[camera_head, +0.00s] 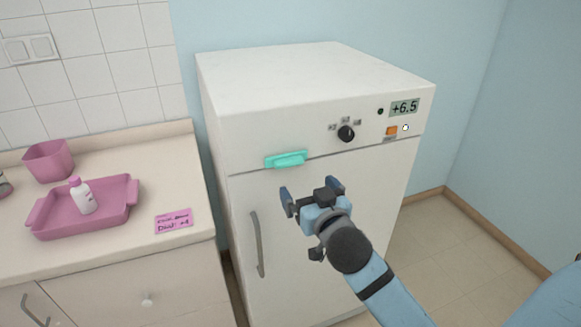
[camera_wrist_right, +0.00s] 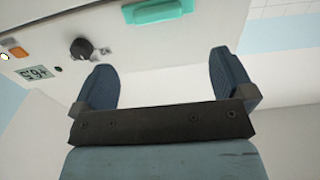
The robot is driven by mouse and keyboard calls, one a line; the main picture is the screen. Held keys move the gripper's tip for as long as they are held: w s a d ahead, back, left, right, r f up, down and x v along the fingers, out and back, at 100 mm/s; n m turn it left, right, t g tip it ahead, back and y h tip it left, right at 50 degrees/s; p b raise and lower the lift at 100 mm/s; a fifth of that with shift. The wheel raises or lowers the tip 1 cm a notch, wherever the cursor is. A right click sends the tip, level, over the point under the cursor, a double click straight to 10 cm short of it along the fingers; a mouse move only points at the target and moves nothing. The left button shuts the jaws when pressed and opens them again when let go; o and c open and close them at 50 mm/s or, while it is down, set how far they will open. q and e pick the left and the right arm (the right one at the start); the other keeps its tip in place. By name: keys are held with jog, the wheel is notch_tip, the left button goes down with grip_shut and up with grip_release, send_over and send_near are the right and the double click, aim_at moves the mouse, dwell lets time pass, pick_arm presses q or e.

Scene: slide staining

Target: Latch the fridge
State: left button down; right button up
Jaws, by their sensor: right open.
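The white fridge (camera_head: 320,230) stands against the blue wall with its door shut in its frame as far as I can see. A teal latch (camera_head: 287,159) sits across the seam between the control panel and the door; it also shows at the top of the right wrist view (camera_wrist_right: 157,11). My right gripper (camera_head: 312,191) is open and empty in front of the upper door, below and to the right of the latch and apart from it. Its two fingers also show spread in the right wrist view (camera_wrist_right: 165,82). My left gripper is not in view.
The fridge panel has a black knob (camera_head: 346,133), an orange switch (camera_head: 391,131) and a display (camera_head: 405,107) reading +6.5. A grey door handle (camera_head: 257,245) is at the door's left. The counter at left holds a pink tray (camera_head: 115,213), a bottle (camera_head: 82,197) and a pink note (camera_head: 173,221).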

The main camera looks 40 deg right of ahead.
aim_at(291, 163)
jog(key=p+x, duration=0.1)
jog(key=x, duration=0.9)
jog(key=shift+w+d+f, duration=0.1)
jog(key=shift+w+f, duration=0.05)
jog(key=shift+w, duration=0.1)
jog(key=c, duration=0.9)
